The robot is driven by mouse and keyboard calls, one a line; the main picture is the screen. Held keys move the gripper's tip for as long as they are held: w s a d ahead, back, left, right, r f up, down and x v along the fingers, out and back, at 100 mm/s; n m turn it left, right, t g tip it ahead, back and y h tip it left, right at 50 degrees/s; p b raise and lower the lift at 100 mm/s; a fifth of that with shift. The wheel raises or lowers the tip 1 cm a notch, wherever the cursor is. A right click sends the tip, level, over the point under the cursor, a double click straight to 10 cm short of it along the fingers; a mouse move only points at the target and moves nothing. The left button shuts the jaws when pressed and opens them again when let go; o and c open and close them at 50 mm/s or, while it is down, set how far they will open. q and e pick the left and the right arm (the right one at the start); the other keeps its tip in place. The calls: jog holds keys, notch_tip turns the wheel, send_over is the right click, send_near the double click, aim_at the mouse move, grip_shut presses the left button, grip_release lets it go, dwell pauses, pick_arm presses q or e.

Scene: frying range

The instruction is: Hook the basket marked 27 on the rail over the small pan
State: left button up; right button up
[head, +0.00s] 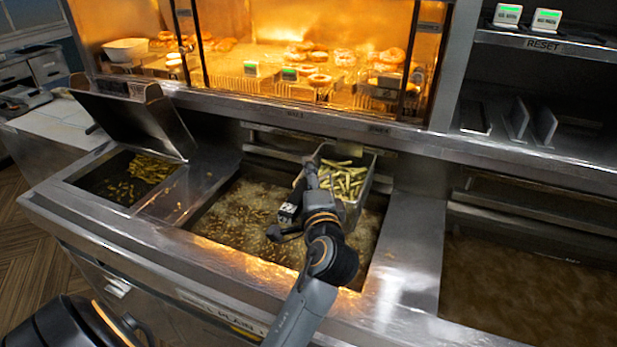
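A metal wire basket (362,190) filled with pale fries is at the right back of the middle oil pan (215,235), close to the rail (275,154) on its back wall. I cannot tell whether it hangs on the rail. No number is readable on it. My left gripper (306,190) is at the basket's near left side, over the oil. The wrist hides the handle side, so its grip is unclear. A smaller pan (90,183) with loose fries in oil is at the left, its lid (135,122) raised. My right gripper is out of view.
A wide oil pan (530,290) with its own back rail (540,215) is at the right. A lit food cabinet (300,45) stands behind the range. A shelf (560,45) with two small displays is at upper right. Steel strips separate the pans.

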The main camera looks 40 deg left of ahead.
pick_arm(q)
jog(key=shift+f, duration=0.1)
jog(key=shift+s+d, duration=0.3)
jog(key=v, duration=0.6)
jog(key=shift+s+d, duration=0.2)
jog(key=shift+s, duration=0.05)
